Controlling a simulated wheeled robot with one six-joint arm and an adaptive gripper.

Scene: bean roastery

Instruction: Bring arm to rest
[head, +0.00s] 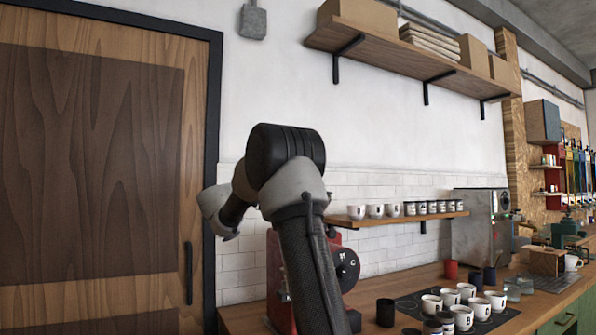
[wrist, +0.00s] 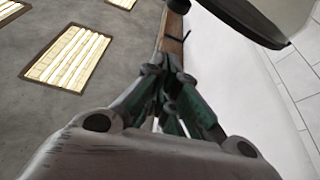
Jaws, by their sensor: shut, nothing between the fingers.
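My arm (head: 300,190) rises from the bottom of the head view and bends at a black elbow in front of the white wall. Beyond the elbow it folds down and to the left, ending in a grey joint near the door. I cannot make out my gripper's fingers in the head view. In the wrist view my gripper (wrist: 168,82) shows dark green fingers drawn together, shut and with nothing between them. It points up toward the ceiling (wrist: 35,110), clear of any object.
A wooden door (head: 95,160) stands at left. A high shelf (head: 420,66) with boxes runs along the wall. Below, the counter (head: 390,280) holds a red machine (head: 277,280), a steel machine (head: 478,222), several cups and a black cup (head: 385,312). A low shelf (head: 400,218) carries cups and jars.

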